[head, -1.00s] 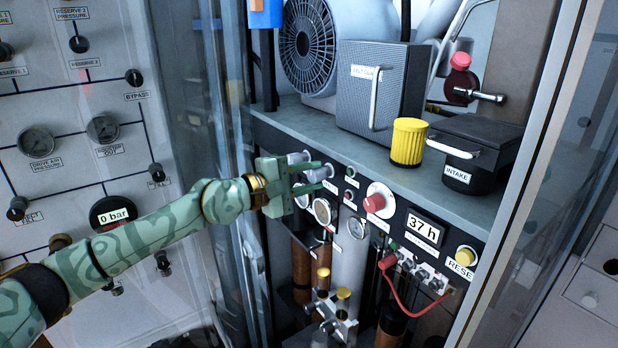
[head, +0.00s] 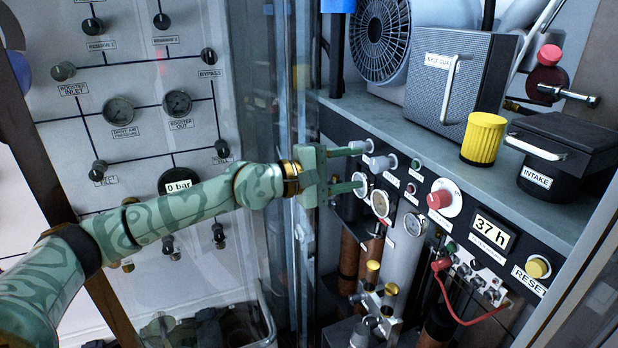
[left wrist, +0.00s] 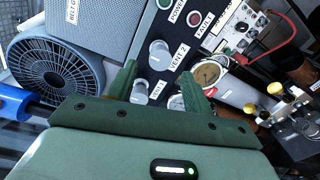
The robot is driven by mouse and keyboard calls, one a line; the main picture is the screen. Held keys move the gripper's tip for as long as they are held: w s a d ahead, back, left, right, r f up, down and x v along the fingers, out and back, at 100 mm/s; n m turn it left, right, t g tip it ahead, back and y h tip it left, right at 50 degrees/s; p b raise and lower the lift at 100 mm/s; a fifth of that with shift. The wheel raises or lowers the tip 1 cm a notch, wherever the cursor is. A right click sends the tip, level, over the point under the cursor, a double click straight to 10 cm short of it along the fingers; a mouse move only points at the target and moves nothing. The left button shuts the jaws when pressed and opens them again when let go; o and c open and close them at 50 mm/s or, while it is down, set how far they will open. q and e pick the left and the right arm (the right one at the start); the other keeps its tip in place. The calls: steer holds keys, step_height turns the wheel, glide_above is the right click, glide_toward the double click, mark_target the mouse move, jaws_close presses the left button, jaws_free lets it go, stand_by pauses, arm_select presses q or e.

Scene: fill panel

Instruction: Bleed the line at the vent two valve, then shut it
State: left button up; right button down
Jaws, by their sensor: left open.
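The vent two valve is a grey-white knob (head: 383,163) on the black panel. In the left wrist view this knob (left wrist: 160,52) sits beside its VENT 2 label, with a second similar knob (left wrist: 140,88), vent one, nearer the gripper. In the head view that other knob (head: 363,146) is to the left. My left gripper (head: 358,168) is open, its fingers pointing at the panel. In the left wrist view the gripper (left wrist: 157,72) has its fingers either side of the knobs' area; nothing is visibly held. Contact cannot be told. My right gripper is not in view.
Round gauges (head: 380,203) sit just below the knobs. A red knob (head: 438,199) and a 37 h display (head: 492,232) are to the right. The shelf above holds a yellow cap (head: 483,137) and an intake box (head: 550,158). A 0 bar display (head: 178,184) is on the left panel.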

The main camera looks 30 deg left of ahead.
arm_select(q)
steer(key=b+v, duration=0.7)
steer(key=v, duration=0.4)
steer(key=shift+s, duration=0.2)
steer(key=shift+a, duration=0.1)
